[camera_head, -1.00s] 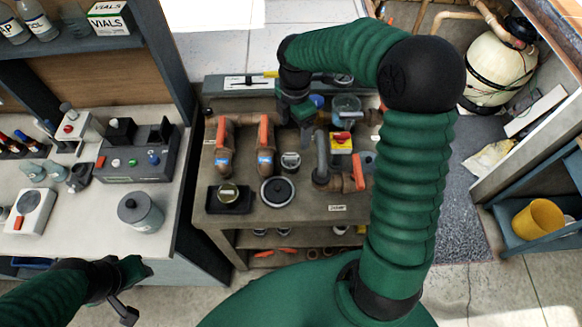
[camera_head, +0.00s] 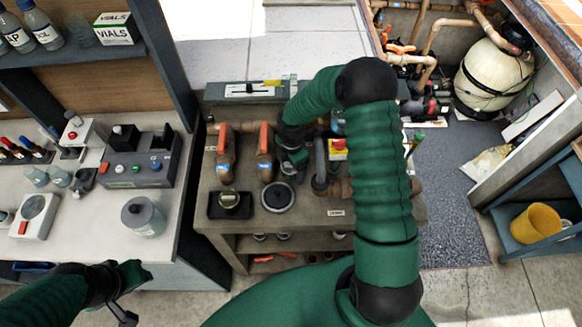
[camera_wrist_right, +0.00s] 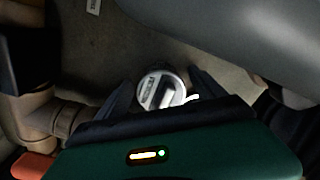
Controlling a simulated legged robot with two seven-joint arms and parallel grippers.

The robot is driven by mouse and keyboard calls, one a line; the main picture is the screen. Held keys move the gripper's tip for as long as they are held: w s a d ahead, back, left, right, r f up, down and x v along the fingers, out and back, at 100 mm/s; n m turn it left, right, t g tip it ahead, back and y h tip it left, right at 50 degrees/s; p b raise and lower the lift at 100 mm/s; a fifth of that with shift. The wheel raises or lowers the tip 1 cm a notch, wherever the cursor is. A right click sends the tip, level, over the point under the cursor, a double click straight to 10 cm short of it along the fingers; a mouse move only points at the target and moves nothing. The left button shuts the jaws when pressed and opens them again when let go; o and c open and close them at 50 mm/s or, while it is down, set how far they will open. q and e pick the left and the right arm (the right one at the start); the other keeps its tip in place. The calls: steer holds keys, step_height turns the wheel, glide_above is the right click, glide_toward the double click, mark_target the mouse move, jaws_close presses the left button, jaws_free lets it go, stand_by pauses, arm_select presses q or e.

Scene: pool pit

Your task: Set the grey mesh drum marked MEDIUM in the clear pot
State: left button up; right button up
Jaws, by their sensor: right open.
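The grey mesh drum (camera_wrist_right: 160,90) shows in the right wrist view, with a pale round top and a label too blurred to read. My right gripper (camera_wrist_right: 165,95) is open, its two dark fingers on either side of the drum; I cannot tell whether they touch it. In the head view my right gripper (camera_head: 294,160) is low over the middle of the workbench (camera_head: 325,225) and mostly hides the drum. The clear pot is not visible now; my right arm covers that back part of the bench. My left gripper (camera_head: 128,292) is at the lower left, away from the bench.
Brown pipes with orange-handled valves (camera_head: 265,140) stand left of my right gripper. A black tray with a round canister (camera_head: 229,199) and a black disc with a pale rim (camera_head: 277,197) lie in front. A grey lidded pot (camera_head: 142,216) stands on the left counter.

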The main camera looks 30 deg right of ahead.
steer(key=shift+a, duration=0.1)
steer(key=shift+c, duration=0.5)
steer(key=shift+r, duration=0.1)
steer(key=c, duration=1.5)
